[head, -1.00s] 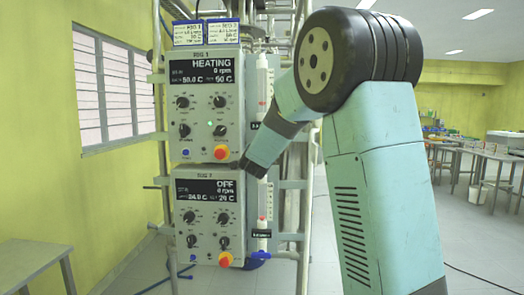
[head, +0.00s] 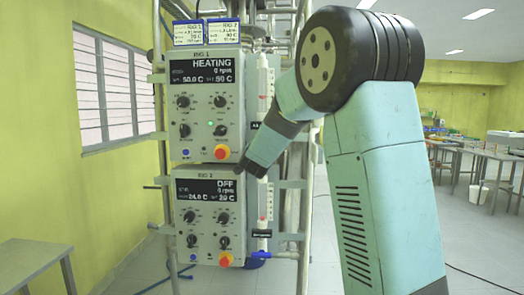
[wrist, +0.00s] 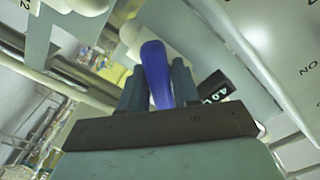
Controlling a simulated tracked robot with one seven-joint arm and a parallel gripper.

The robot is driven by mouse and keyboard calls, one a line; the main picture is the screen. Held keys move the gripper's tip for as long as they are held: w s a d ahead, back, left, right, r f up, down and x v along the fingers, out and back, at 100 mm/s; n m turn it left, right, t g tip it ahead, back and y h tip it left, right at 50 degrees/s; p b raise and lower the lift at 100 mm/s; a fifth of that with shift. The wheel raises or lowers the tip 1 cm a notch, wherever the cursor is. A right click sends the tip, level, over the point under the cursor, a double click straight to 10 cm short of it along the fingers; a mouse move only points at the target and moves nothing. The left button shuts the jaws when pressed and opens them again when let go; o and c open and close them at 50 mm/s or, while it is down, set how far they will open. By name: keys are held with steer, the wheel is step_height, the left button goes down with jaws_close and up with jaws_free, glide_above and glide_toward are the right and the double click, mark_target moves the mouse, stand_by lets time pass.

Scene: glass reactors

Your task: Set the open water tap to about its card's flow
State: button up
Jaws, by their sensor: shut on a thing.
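My gripper (wrist: 157,88) is shut on a blue lever handle (wrist: 156,72), which stands between its two dark fingers in the wrist view. In the head view, my wrist hides the gripped handle and the foot of the upper clear flow tube (head: 262,85). A lower flow tube (head: 262,205) stands below it, with a blue tap (head: 262,254) at its foot. Two blue-edged cards, RIG 1 (head: 188,33) and RIG 2 (head: 222,33), stand on top of the upper control box; their small print is too small to read surely.
The upper control box (head: 205,105) reads HEATING and the lower one (head: 208,215) reads OFF. Metal frame posts (head: 305,200) stand close beside the tubes. In the wrist view, a black label (wrist: 215,87) lies just right of the fingers. A table (head: 30,265) stands at left.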

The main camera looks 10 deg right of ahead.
steer(key=shift+d+f, duration=0.1)
steer(key=shift+f, duration=0.05)
steer(key=o, duration=0.9)
steer(key=v, duration=1.3)
steer(key=shift+s, duration=0.35)
